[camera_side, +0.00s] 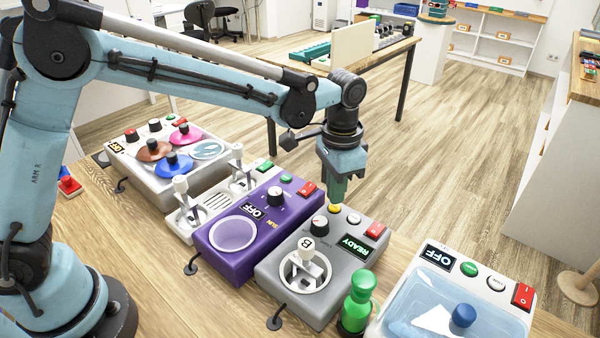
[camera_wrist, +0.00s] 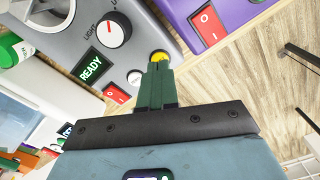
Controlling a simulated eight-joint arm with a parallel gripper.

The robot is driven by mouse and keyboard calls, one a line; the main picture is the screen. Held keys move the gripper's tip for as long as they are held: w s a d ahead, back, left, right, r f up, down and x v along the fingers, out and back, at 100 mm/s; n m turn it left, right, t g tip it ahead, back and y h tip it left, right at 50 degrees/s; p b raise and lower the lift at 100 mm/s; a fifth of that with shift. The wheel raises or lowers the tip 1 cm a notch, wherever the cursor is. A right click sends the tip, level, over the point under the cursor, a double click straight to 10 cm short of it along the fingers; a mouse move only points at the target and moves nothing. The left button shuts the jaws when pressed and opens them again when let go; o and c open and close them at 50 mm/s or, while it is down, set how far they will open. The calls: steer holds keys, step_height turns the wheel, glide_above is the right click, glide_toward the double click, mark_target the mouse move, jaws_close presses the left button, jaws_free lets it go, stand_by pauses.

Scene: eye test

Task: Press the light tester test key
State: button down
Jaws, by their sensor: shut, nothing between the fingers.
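The light tester is a grey box (camera_side: 283,268) with a lit green READY display (camera_side: 355,246); it also fills the upper left of the wrist view (camera_wrist: 62,42). A round yellow key (camera_side: 334,208) sits at its far edge; it also shows in the wrist view (camera_wrist: 159,56), its lettering too small to read. A smaller white key (camera_side: 353,218) is beside it, also in the wrist view (camera_wrist: 134,77). My gripper (camera_side: 336,202) is shut and empty, pointing down, its green fingertips (camera_wrist: 159,65) right at the yellow key and partly covering it. Whether they touch it, I cannot tell.
A purple box (camera_side: 215,258) stands at left, a green bottle (camera_side: 357,300) at front right, and a white water unit (camera_side: 410,270) further right.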

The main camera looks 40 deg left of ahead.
mark_target(335, 206)
steer(key=shift+f, duration=0.85)
stand_by(0.7)
steer(key=shift+r, duration=0.1)
step_height(335, 206, up, 8)
stand_by(1.0)
steer(key=shift+a, duration=0.1)
steer(key=s+a+n+t, duration=0.6)
steer(key=s+a+t, duration=0.1)
steer(key=s+a, duration=0.7)
steer(key=shift+s+a, duration=0.35)
steer(key=shift+a, duration=0.7)
